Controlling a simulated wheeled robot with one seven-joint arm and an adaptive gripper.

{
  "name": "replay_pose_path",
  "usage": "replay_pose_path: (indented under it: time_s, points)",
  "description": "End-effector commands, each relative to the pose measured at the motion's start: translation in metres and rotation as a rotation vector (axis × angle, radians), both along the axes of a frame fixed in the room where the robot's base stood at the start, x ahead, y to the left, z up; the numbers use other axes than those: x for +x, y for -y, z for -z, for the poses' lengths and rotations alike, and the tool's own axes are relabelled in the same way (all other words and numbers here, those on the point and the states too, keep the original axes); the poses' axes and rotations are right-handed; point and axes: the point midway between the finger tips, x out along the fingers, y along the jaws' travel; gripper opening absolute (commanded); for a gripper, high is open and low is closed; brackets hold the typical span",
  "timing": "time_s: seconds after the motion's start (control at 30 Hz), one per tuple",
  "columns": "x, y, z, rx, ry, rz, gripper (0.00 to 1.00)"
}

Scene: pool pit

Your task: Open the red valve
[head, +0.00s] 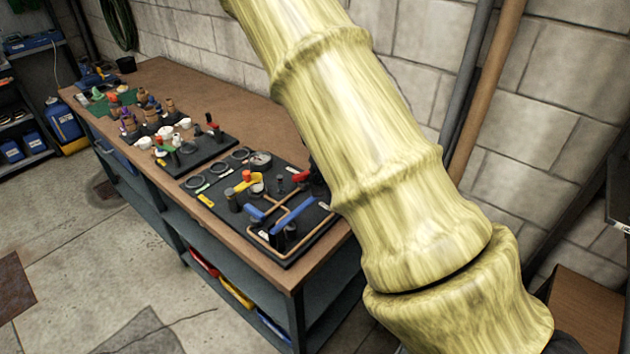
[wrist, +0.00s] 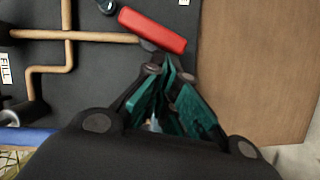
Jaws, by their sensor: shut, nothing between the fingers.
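The red valve handle (wrist: 152,30) lies at an angle over the black panel (wrist: 110,75) in the upper middle of the wrist view. My gripper (wrist: 170,68) has teal finger pads and is shut and empty. Its fingertips are just below the right end of the red handle in the wrist view. I cannot tell whether they touch it. In the head view my arm hides the gripper.
Copper pipes (wrist: 75,36) run across the panel left of the red handle. A blue handle (head: 292,215) and a yellow handle (head: 249,181) are on the same panel. The wooden bench top (wrist: 255,70) is bare right of the panel.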

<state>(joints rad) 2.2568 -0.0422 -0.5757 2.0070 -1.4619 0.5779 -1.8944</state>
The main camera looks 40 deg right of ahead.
Motion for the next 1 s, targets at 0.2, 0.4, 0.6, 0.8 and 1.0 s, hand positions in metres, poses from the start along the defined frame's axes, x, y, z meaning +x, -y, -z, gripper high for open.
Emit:
replay_pose_path:
  time_s: [0.2, 0.4, 0.6, 0.8, 1.0]
  points:
    - [0.0011, 0.0028, 0.0006, 0.000, 0.000, -0.048, 0.00]
    - [0.0020, 0.0042, 0.0006, -0.001, 0.000, -0.085, 0.00]
    - [0.0032, 0.0053, 0.0004, 0.000, 0.001, -0.115, 0.00]
    - [0.0033, 0.0060, -0.0002, -0.001, 0.000, -0.132, 0.00]
    - [0.0038, 0.0055, -0.0003, -0.001, 0.000, -0.131, 0.00]
